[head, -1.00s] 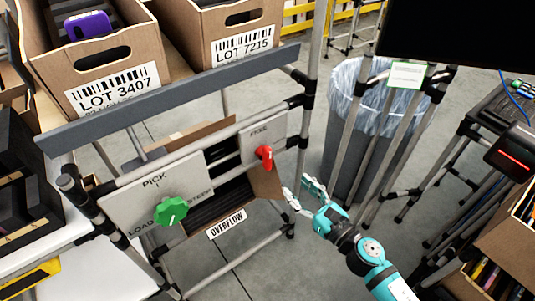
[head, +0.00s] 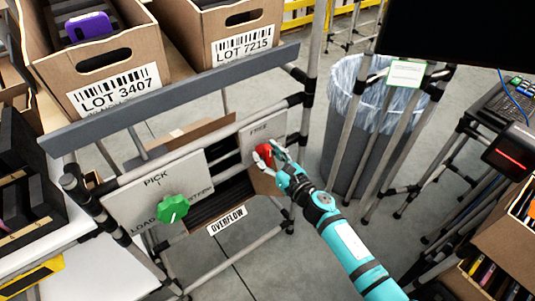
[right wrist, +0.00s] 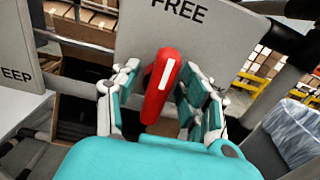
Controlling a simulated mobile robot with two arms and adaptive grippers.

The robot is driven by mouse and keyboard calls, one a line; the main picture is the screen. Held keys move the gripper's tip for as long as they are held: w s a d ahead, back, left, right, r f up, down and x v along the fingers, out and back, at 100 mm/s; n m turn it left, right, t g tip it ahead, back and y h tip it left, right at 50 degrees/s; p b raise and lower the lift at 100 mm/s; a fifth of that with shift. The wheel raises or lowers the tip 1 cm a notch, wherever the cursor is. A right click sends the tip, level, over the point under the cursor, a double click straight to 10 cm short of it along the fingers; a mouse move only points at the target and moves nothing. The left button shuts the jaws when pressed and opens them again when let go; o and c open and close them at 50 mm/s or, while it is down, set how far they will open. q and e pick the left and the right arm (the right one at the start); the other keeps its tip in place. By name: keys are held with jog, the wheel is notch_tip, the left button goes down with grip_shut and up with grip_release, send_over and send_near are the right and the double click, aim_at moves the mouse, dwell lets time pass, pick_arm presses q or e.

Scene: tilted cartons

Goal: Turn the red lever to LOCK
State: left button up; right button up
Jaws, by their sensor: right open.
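The red lever (head: 265,152) is mounted on a small grey panel (head: 258,130) on the cart's front rail. In the right wrist view the red lever (right wrist: 162,86) has a white stripe and stands nearly upright, leaning slightly right at its top, below the word FREE. My right gripper (head: 268,154) is at the lever. In the right wrist view its open fingers (right wrist: 160,95) are on both sides of the lever, with gaps visible beside it. My left gripper is not in view.
A green knob (head: 172,209) sits on a larger panel marked PICK (head: 130,200) to the left. Cartons marked LOT 3407 (head: 118,90) and LOT 7215 (head: 243,45) stand above. A lined grey bin (head: 350,140) is behind my right arm.

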jog(key=c, duration=0.9)
jog(key=shift+m, duration=0.3)
jog(key=m, duration=0.4)
jog(key=shift+w+d+f, duration=0.1)
jog(key=shift+d, duration=0.05)
jog(key=m, duration=0.4)
jog(key=shift+w+d+f+m, duration=0.1)
jog(key=shift+d+m, duration=0.05)
jog(key=shift+m, duration=0.25)
jog(key=m, duration=0.4)
jog(key=shift+f+m, duration=0.15)
jog(key=shift+m, duration=0.15)
jog(key=shift+f+m+p, duration=0.15)
jog(key=shift+m+p, duration=0.35)
jog(key=shift+m, duration=1.4)
